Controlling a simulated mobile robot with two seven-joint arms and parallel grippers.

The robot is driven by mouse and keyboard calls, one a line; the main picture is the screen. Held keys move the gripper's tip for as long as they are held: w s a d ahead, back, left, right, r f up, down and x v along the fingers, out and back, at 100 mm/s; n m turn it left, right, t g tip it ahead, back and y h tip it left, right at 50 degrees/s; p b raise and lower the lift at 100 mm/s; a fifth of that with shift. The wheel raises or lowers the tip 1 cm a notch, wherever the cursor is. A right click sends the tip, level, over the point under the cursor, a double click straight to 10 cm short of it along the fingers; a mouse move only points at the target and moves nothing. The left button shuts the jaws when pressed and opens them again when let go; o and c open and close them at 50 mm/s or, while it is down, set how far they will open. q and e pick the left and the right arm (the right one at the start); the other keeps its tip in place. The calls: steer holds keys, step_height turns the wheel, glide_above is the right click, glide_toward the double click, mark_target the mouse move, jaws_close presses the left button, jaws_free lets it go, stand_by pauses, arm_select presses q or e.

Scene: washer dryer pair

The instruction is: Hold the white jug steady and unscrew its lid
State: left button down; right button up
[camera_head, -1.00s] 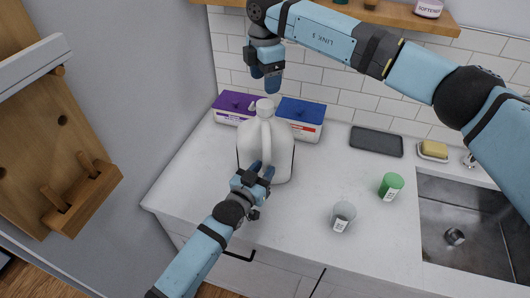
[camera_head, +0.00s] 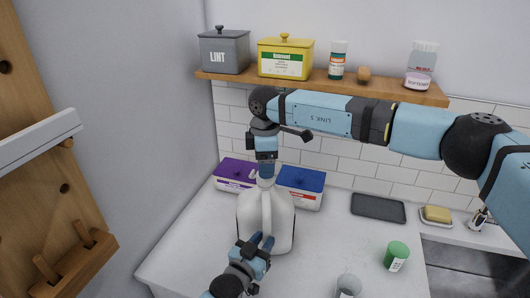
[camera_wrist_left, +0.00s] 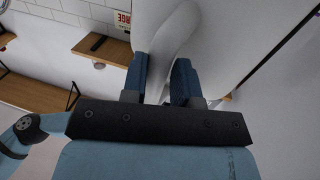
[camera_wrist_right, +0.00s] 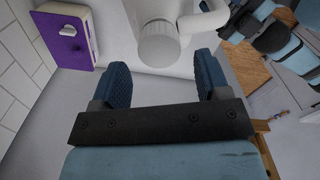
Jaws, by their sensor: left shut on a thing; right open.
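The white jug (camera_head: 281,221) stands upright on the counter, in front of two boxes. My left gripper (camera_head: 262,240) is shut on the jug's handle; the left wrist view shows the handle (camera_wrist_left: 172,45) between its fingers. The jug's ribbed lid (camera_wrist_right: 159,45) is on its neck in the right wrist view. My right gripper (camera_head: 266,172) points down over the jug's top and hides the lid in the head view. In the right wrist view its fingers are wide apart and empty, with the lid just beyond their tips and not between them.
A purple-lidded box (camera_head: 236,171) and a blue-lidded box (camera_head: 302,181) stand close behind the jug. A green cup (camera_head: 396,254) and a clear cup (camera_head: 348,285) stand to the right. A dark tray (camera_head: 378,208) lies near the wall. A loaded shelf (camera_head: 310,83) hangs above.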

steer(key=shift+f, duration=2.1)
steer(key=shift+c, duration=0.4)
